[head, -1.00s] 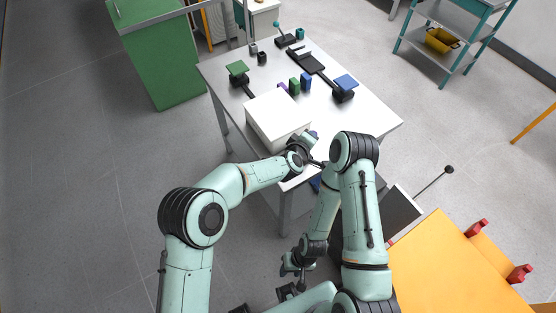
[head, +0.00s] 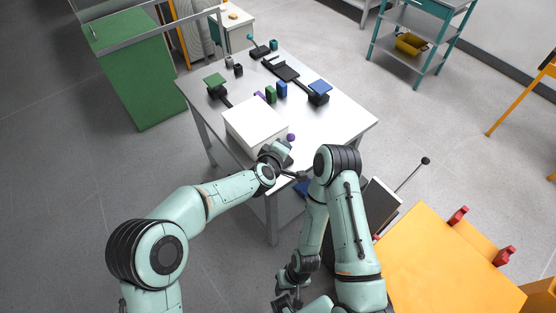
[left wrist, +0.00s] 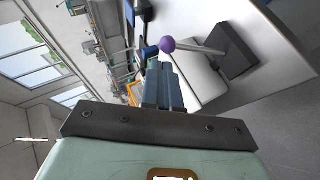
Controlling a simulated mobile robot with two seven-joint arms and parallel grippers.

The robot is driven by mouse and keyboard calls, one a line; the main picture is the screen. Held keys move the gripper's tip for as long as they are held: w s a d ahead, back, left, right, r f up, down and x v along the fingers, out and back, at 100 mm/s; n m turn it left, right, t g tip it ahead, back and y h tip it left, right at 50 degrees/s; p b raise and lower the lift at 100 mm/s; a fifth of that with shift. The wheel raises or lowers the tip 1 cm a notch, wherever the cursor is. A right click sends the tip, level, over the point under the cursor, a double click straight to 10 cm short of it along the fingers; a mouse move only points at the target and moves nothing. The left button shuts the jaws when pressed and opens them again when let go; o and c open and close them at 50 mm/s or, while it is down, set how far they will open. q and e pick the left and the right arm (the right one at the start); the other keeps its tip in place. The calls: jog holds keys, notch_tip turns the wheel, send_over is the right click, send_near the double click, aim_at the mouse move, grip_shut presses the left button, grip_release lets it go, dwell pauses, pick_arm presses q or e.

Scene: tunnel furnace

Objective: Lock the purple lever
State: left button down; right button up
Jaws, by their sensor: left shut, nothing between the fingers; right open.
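The purple lever has a round purple knob (head: 291,138), just beyond the white box's near right corner on the table. In the left wrist view its knob (left wrist: 167,45) sits at the end of a thin grey rod, which runs right to a dark block (left wrist: 230,52). My left gripper (head: 282,147) is shut and empty close to the knob. In the left wrist view its fingers (left wrist: 160,68) point at the knob from just below; I cannot tell whether they touch. My right gripper (head: 284,287) hangs low, open and empty, away from the table.
A white box (head: 255,125) stands on the grey table (head: 345,125) beside the lever. Behind it are green (head: 270,93) and blue (head: 282,89) blocks and other dark fixtures. A green cabinet (head: 130,70) is at the left; an orange surface (head: 440,265) is at the lower right.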

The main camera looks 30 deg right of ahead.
pick_arm(q)
jog(key=v, duration=0.6)
jog(key=shift+w+r+b, duration=0.25)
jog(key=shift+b, duration=0.2)
jog(key=shift+a, duration=0.15)
jog(key=shift+f, duration=0.1)
jog(key=s+a+f+g+y, duration=0.2)
jog(key=s+a+f+y, duration=0.1)
jog(key=a+f, duration=0.95)
jog(key=s+a+f+g+y, duration=0.1)
jog(key=s+a+f+y, duration=0.1)
jog(key=a+f, duration=1.05)
jog(key=s+a+f+g, duration=0.2)
jog(key=s+a+f, duration=0.1)
jog(key=s, duration=0.4)
jog(key=s+a+f+g, duration=0.2)
jog(key=s+a+f, duration=0.2)
jog(key=s, duration=0.4)
jog(key=s+a+f+g, duration=0.1)
jog(key=s+a+f, duration=0.2)
jog(key=s, duration=0.5)
jog(key=shift+a+f+m+g+y, duration=0.3)
jog(key=shift+a+g+y, duration=0.1)
jog(key=shift+a, duration=0.35)
jog(key=shift+w, duration=0.15)
